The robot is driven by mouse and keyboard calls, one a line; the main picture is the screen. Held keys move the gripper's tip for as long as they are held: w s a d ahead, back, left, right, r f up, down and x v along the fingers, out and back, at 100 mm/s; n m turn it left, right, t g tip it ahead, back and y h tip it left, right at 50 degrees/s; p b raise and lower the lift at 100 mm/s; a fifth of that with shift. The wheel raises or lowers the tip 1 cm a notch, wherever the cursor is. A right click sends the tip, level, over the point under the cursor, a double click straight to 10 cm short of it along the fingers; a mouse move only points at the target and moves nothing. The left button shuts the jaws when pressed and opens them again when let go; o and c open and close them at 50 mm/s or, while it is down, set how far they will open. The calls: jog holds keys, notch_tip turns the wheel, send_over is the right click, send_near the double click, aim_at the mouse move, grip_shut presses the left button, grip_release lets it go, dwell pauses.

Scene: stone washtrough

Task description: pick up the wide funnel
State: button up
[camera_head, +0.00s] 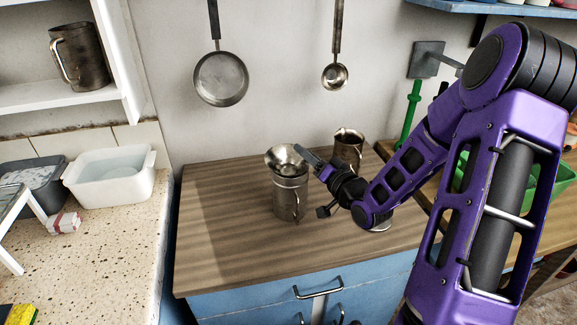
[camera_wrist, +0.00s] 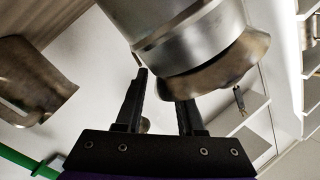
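The wide funnel (camera_head: 283,157) is shiny metal and sits in the mouth of a metal mug (camera_head: 290,198) on the wooden counter. My gripper (camera_head: 309,159) is just right of the funnel's rim. In the wrist view the scene appears upside down, with the funnel (camera_wrist: 222,66) below the mug (camera_wrist: 168,22). There the two dark fingers of my gripper (camera_wrist: 163,88) are apart, with nothing held between them. The right finger overlaps the funnel's edge in the picture; I cannot tell if it touches. The funnel's spout is hidden inside the mug.
Another metal jug (camera_head: 348,148) stands behind my gripper, close to it; it also shows in the wrist view (camera_wrist: 30,82). A pan (camera_head: 221,79) and a ladle (camera_head: 335,76) hang on the wall. The wooden counter (camera_head: 225,235) is clear at left and front.

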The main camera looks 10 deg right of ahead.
grip_shut()
dwell(1.4)
